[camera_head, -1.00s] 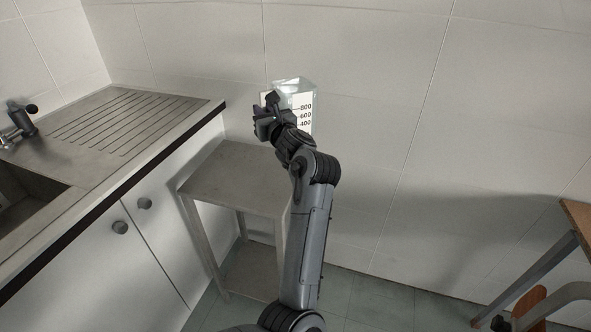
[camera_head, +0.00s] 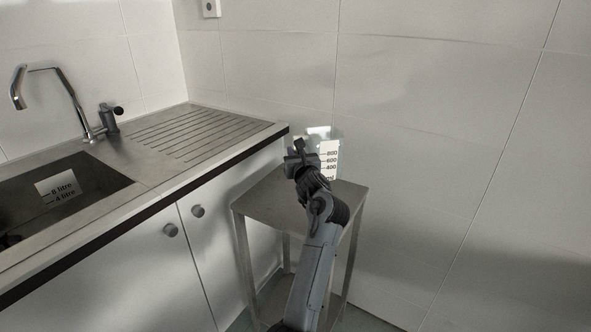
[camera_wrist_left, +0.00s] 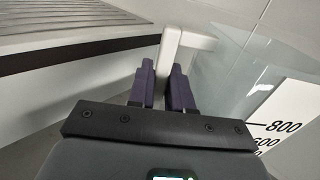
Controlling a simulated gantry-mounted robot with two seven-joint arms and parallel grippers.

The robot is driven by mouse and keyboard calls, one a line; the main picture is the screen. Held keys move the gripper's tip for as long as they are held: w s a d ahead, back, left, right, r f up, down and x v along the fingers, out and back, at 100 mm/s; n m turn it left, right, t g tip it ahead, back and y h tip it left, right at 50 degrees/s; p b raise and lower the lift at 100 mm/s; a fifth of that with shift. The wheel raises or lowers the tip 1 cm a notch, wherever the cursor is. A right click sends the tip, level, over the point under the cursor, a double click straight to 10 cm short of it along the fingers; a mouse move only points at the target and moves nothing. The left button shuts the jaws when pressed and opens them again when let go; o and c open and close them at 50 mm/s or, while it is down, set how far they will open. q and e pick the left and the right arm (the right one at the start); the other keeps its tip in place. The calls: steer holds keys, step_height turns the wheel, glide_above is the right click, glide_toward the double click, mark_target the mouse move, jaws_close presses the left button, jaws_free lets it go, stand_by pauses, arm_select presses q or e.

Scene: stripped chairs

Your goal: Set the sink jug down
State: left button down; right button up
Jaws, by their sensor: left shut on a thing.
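The jug (camera_head: 331,152) is clear, with a white scale strip reading 800, 600 and 400. It is upright in the head view, over the back of the small metal table (camera_head: 262,203). My arm hides its lower part, so I cannot tell whether it touches the tabletop. My left gripper (camera_head: 298,158) is shut on the jug's pale handle (camera_wrist_left: 173,42), which sits between the dark fingers in the left wrist view. The jug's clear wall and scale fill the right of that view. My right gripper is not in view.
The counter with its ribbed drainer (camera_head: 200,131) stands left of the table and higher. The sink (camera_head: 100,178) holds a container marked 8 litre and 4 litre (camera_head: 57,188). A tap (camera_head: 75,95) rises behind it. The tiled wall (camera_head: 430,110) is close behind the jug.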

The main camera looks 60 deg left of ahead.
arm_select(q)
steer(key=shift+f, duration=0.35)
step_height(320, 180, down, 3)
steer(key=shift+f+b, duration=0.1)
steer(key=shift+b, duration=0.95)
steer(key=shift+f, duration=0.1)
steer(key=shift+f+b, duration=0.2)
steer(key=shift+b, duration=0.1)
steer(key=c, duration=1)
jaws_free()
steer(key=shift+c, duration=0.2)
steer(key=shift+r, duration=0.15)
